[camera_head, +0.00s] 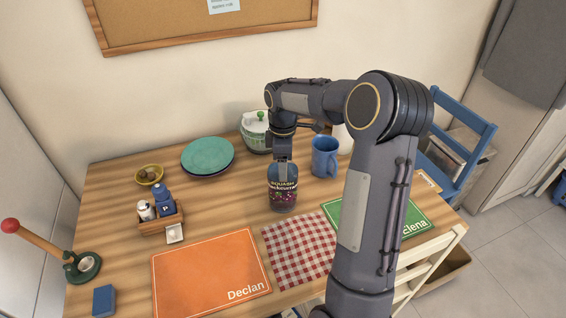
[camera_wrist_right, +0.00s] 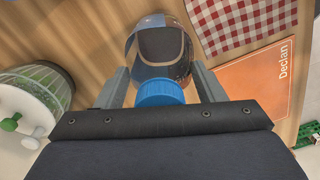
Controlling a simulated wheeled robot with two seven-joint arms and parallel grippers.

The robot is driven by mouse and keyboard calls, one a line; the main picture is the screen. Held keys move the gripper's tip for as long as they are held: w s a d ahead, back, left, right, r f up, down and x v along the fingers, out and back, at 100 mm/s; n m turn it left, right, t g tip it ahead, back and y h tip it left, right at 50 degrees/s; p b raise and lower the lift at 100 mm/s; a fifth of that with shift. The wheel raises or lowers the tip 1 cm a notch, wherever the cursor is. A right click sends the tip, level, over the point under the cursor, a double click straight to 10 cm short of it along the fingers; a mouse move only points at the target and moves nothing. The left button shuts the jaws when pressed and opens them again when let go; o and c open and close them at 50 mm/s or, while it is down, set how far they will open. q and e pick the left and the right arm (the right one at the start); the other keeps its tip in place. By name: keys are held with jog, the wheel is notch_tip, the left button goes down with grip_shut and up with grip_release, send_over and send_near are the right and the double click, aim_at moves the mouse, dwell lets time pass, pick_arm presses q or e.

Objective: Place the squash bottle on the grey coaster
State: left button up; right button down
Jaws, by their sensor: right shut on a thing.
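The squash bottle (camera_head: 283,197), clear with a dark label and reddish contents, is upright near the middle of the wooden table. I cannot tell whether its base touches the table. My right gripper (camera_head: 284,172) comes down from above and is shut on the bottle near its top. In the right wrist view the bottle (camera_wrist_right: 160,45) and its blue cap (camera_wrist_right: 160,94) sit between the two fingers. I cannot make out a grey coaster in either view. My left gripper is not in view.
A blue mug (camera_head: 325,160) stands right of the bottle, and teal plates (camera_head: 207,155) lie back left. A checked cloth (camera_head: 300,248), orange mat (camera_head: 210,275) and green mat (camera_head: 415,220) lie in front. A wooden caddy (camera_head: 161,222) stands left.

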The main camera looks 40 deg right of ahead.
jog(key=shift+f, duration=0.2)
jog(key=shift+c, duration=1.5)
grip_release()
notch_tip(320, 180, up, 12)
jog(key=shift+p, duration=0.3)
jog(key=shift+s+a+r, duration=0.3)
jog(key=s+a+r+m+t+y, duration=0.25)
jog(key=s+a+m, duration=0.35)
jog(key=s+a, duration=0.55)
jog(key=s+a+f+m+t, duration=0.1)
jog(key=s+a+f+m, duration=0.2)
jog(key=s, duration=0.3)
jog(key=s+a+f+m+t+y, duration=0.1)
jog(key=s+a+f+m+t, duration=0.1)
jog(key=s+a+f, duration=0.2)
jog(key=shift+s+a+f+m, duration=0.2)
jog(key=shift+s+f+m, duration=0.15)
jog(key=shift+s, duration=0.7)
